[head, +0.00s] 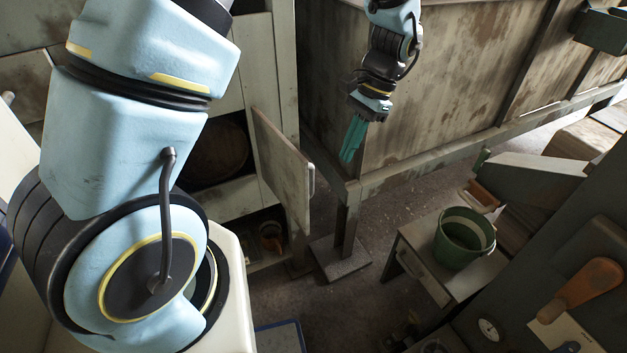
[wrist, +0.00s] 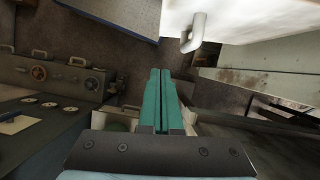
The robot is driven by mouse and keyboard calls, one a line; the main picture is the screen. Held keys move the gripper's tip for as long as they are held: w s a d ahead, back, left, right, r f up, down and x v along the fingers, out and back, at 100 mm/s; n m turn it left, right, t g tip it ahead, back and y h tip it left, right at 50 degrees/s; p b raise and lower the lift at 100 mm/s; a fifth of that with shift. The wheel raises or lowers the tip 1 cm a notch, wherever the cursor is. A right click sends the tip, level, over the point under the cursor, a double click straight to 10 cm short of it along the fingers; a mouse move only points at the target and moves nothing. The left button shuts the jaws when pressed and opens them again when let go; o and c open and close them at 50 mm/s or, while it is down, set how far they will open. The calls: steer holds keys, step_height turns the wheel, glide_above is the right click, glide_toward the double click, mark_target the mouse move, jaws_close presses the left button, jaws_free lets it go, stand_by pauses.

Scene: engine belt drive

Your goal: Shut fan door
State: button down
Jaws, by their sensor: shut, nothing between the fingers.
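A pale, worn door (head: 283,168) stands swung open from the cabinet in the head view, with a light bar handle (head: 311,181) near its free edge. It looks like the fan door. Behind it is a dark opening (head: 205,130) with a round brown shape inside. My gripper (head: 349,157), with teal fingers, points down to the right of the door, in front of the stained wooden tank. The fingers are shut together and empty, also in the wrist view (wrist: 160,75). A grey handle (wrist: 193,33) on a bright surface shows there; I cannot tell whether it is the door's.
The wooden tank wall (head: 440,80) and its rail (head: 470,150) are close to my gripper. A green bucket (head: 464,238) stands on a small table (head: 415,265) at the lower right. Dark floor (head: 310,285) lies below the door. A control panel (wrist: 50,75) shows in the wrist view.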

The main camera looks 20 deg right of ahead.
steer(key=s+a+f+p, duration=0.2)
steer(key=a+f+p, duration=0.2)
steer(key=a+f, duration=0.3)
steer(key=shift+d+x, duration=0.2)
steer(key=shift+x, duration=0.8)
steer(key=shift+s+a+f, duration=0.1)
